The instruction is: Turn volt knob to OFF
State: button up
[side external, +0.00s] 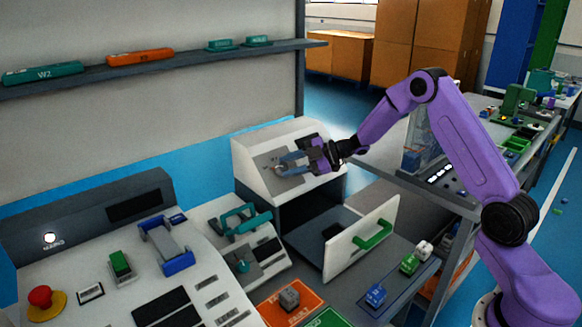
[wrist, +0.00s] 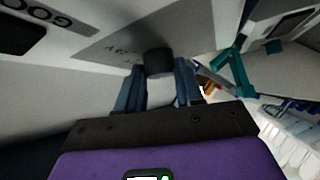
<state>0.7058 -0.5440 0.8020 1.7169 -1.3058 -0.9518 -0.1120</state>
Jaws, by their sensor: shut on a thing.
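A dark round knob (wrist: 158,60) sits on a grey plate (wrist: 112,38) on the sloped face of a white box (side external: 262,149). Small lettering beside the knob is too blurred to read. In the side view, my gripper (side external: 279,166) reaches this plate from the right, and its fingers largely hide the knob. In the wrist view, the two blue fingers of my gripper (wrist: 160,75) stand on either side of the knob and are shut on it. I cannot tell which setting the knob points to.
A teal handle (side external: 246,216) and teal knob (side external: 243,264) are on a lower panel to the left. An open drawer with a green handle (side external: 373,235) lies below the box. Several small blocks, an orange mat (side external: 290,311) and a red button (side external: 40,297) are in front.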

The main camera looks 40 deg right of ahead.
jog(key=shift+n+g, duration=0.4)
jog(key=o, duration=1)
jog(key=shift+o, duration=0.2)
jog(key=v, duration=1.7)
jog(key=shift+s+d+r, duration=0.1)
jog(key=shift+s+r, duration=0.05)
